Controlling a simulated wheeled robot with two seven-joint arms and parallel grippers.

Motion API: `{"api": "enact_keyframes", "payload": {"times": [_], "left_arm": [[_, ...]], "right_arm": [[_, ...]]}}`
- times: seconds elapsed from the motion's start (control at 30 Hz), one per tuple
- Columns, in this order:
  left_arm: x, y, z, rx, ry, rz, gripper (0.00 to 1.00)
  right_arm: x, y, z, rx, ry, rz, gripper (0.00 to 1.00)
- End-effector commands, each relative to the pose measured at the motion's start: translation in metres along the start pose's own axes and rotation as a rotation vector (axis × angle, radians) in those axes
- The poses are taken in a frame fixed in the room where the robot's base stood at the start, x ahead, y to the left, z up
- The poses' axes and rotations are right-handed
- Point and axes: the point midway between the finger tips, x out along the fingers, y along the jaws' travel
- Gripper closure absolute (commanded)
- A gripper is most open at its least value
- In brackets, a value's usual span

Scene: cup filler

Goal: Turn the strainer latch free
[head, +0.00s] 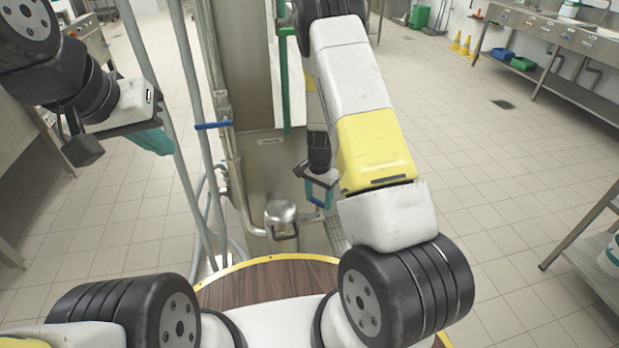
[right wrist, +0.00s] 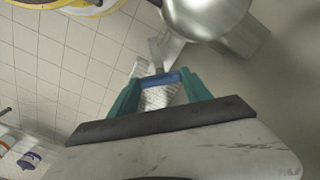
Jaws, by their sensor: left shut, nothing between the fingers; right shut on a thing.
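The strainer is a rounded metal body (head: 281,212) low against the steel machine in the head view; its shiny body also shows at the top of the right wrist view (right wrist: 215,14). My right gripper (head: 321,205) is just right of the strainer. In the right wrist view its teal fingers are shut on a blue grip (right wrist: 159,79), which seems to be the end of the strainer latch (right wrist: 170,48). The latch's metal arm runs from the grip toward the strainer body; its far end is partly hidden. My left gripper (head: 157,141) is shut and empty, up at the left.
Vertical pipes with a blue valve lever (head: 213,125) stand between my left gripper and the strainer. A green bar (head: 284,85) hangs close to my right arm. Steel benches (head: 560,45) line the right. The tiled floor right of my right arm is mostly clear.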

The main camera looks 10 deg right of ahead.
Motion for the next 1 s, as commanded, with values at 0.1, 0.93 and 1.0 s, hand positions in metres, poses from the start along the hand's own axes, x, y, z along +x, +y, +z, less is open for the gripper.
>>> {"api": "enact_keyframes", "payload": {"times": [0.1,0.93,1.0], "left_arm": [[0.0,0.0,0.0,0.0,0.0,0.0,1.0],[0.0,0.0,0.0,0.0,0.0,0.0,1.0],[0.0,0.0,0.0,0.0,0.0,0.0,1.0]], "right_arm": [[-0.0007,-0.0005,-0.0012,-0.108,0.002,-0.003,0.84],[-0.0006,-0.0005,-0.0013,-0.775,0.003,-0.002,0.84],[-0.0006,-0.0005,-0.0014,-0.804,0.003,-0.001,0.84]]}}
